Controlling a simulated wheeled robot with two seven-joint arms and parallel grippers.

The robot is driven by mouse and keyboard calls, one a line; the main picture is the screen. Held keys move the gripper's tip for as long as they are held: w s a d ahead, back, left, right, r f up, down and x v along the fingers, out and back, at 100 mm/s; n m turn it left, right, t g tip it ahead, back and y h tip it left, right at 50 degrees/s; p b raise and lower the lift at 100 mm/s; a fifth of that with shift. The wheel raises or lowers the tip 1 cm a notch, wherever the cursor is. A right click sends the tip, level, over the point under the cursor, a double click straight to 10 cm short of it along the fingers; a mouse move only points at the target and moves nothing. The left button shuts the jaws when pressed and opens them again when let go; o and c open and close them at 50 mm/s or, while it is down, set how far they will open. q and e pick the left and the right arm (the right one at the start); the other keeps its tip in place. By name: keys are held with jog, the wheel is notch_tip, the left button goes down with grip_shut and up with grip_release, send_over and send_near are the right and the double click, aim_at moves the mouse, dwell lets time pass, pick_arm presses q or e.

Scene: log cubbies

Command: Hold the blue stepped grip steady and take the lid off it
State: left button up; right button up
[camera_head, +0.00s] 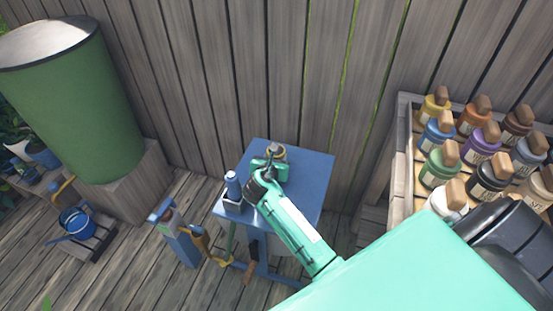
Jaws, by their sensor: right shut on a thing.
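A blue, upright, stepped piece (232,186), which looks like the blue stepped grip, stands in a grey holder near the left edge of a small blue table (308,180). I cannot tell from here whether a lid sits on it. My right gripper (271,163) is over the back middle of the table, to the right of the stepped piece and apart from it. It is shut on a small round thing with a yellowish rim (276,152), partly hidden by the gripper; I cannot tell whether this is the lid. My left gripper is not in view.
A wooden rack (402,150) of several coloured bottles stands at the right. A green barrel (75,110) on a wooden block and a blue bucket (76,222) are at the left. Tools hang at the table's front left. A plank wall closes the back. The table's right side is clear.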

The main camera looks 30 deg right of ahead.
dwell(0.3)
jog(key=o, duration=1.1)
jog(key=shift+f, duration=0.15)
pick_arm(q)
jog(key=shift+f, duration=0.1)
pick_arm(e)
jog(key=shift+r, duration=0.25)
jog(key=p+v, duration=0.5)
jog(key=v, duration=0.1)
jog(key=p+v, duration=0.3)
jog(key=shift+p+v, duration=0.75)
jog(key=shift+v, duration=0.35)
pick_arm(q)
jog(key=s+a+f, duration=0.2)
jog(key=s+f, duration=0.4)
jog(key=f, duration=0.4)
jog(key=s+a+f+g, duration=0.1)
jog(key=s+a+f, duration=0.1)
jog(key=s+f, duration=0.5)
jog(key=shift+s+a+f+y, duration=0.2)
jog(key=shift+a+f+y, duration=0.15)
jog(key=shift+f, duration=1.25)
pick_arm(e)
jog(key=shift+s+a, duration=0.25)
